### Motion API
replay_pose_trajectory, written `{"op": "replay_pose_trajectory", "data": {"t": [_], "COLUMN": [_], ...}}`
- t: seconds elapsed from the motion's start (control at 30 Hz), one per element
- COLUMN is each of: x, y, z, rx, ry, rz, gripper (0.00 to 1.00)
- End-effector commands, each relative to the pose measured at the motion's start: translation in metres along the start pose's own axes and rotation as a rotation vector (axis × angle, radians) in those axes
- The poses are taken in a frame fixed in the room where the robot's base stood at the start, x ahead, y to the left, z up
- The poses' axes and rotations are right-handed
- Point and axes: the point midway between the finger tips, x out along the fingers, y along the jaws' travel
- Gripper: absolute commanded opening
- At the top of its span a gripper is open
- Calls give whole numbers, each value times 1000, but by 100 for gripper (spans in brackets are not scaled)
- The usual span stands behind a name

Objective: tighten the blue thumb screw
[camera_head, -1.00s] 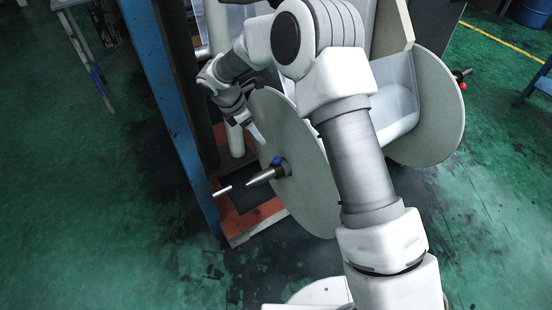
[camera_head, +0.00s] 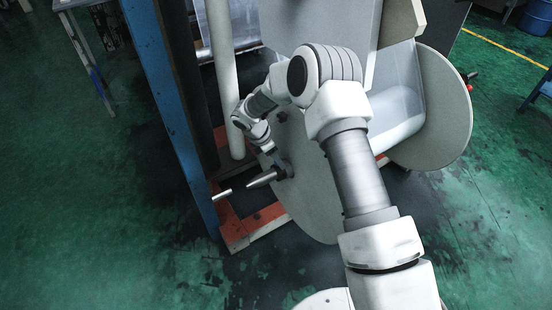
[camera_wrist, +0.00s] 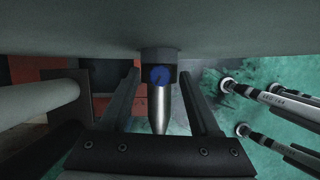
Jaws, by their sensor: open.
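The blue thumb screw (camera_wrist: 159,76) sits on a dark collar at the root of a tapered metal shaft (camera_wrist: 160,108), beside a large pale disc (camera_wrist: 165,25). In the head view the shaft (camera_head: 262,179) points left from the disc (camera_head: 305,190), and the screw is hidden by my gripper. My gripper (camera_head: 274,154) is at the collar, in front of the disc. In the wrist view my gripper (camera_wrist: 158,78) is open, with one finger on each side of the screw. A gap shows on both sides, and nothing is held.
A blue upright post (camera_head: 165,100) and a pale vertical roller (camera_head: 222,80) stand left of my gripper. A second pale disc (camera_head: 445,110) with a clear film roll (camera_head: 400,120) is at the right. An orange-red base frame (camera_head: 240,228) lies below.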

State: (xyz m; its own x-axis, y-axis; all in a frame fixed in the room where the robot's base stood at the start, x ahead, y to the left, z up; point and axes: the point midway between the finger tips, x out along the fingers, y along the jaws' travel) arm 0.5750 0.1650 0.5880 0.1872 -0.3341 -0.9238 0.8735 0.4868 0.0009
Motion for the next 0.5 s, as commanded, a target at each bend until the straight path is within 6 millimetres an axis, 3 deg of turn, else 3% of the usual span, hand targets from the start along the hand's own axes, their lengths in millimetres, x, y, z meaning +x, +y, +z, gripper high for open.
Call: {"op": "replay_pose_trajectory", "data": {"t": [0.2, 0.5], "x": [0, 0], "y": [0, 0], "z": [0, 0], "rx": [0, 0], "ry": [0, 0], "rz": [0, 1], "gripper": [61, 7]}}
